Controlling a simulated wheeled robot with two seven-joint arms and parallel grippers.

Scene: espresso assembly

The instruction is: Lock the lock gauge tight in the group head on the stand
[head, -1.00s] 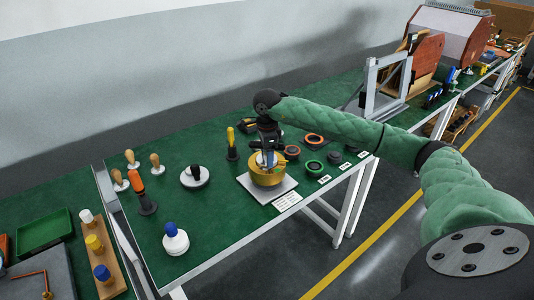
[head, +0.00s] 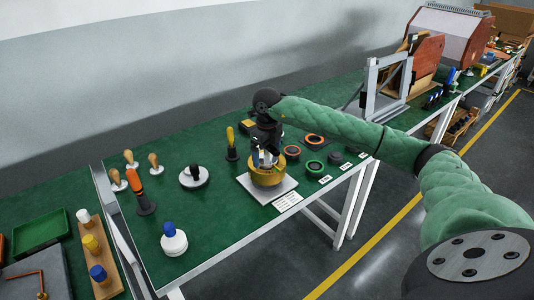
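The brass-coloured group head (head: 267,177) sits on a pale square stand plate (head: 251,190) on the green table. My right gripper (head: 263,160) points down at the top of the group head, with a blue and white part (head: 257,157) between or beside its fingers. I cannot tell whether that part is the lock gauge, nor whether the fingers are closed on it, because the gripper is small and overlaps it. My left gripper is not in view.
An orange-handled tool (head: 141,194), a blue-topped white piece (head: 173,240), a white disc with a black knob (head: 194,177) and a yellow-handled tool (head: 231,145) stand to the left. A metal frame (head: 387,88) stands beyond.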

